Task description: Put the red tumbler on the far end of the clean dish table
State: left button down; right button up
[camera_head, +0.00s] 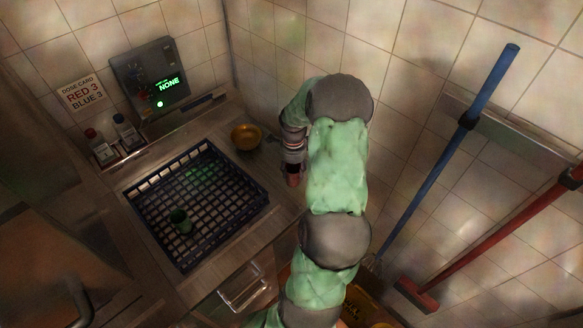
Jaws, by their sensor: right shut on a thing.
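My right arm, in a green sleeve, reaches over the right side of the metal dish table (274,172). My right gripper (292,163) points down there, close to the tiled wall, and is shut on the red tumbler (292,180). Only a small dark red part of the tumbler shows below the fingers, and my arm covers the area to its right. I cannot tell whether the tumbler touches the table. My left gripper is not in view.
A dark blue dish rack (262,190) with a green cup (180,221) stands left of the gripper. An orange bowl (245,137) sits behind the rack. Two bottles stand below a control panel (150,78). Blue and red-handled tools (440,170) lean at the right wall.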

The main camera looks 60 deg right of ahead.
jog(key=shift+w+d+f+p, duration=0.25)
jog(key=shift+w+d+f, duration=0.35)
jog(key=shift+d+f, duration=0.9)
jog(key=shift+w+d+f+p, duration=0.2)
jog(key=shift+w+d+f, duration=0.55)
jog(key=shift+f, duration=1.2)
jog(key=shift+w+d+f+p, duration=0.25)
jog(key=shift+w+d+f, duration=0.15)
jog(key=shift+d+f, duration=1.2)
jog(key=shift+a+f, duration=0.1)
jog(key=shift+a, duration=0.15)
jog(key=shift+f, duration=0.1)
jog(key=shift+f+b, duration=0.15)
jog(key=shift+b, duration=0.15)
jog(key=o, duration=1.2)
jog(key=shift+c, duration=0.2)
jog(key=shift+r, duration=0.2)
notch_tip(320, 180, up, 12)
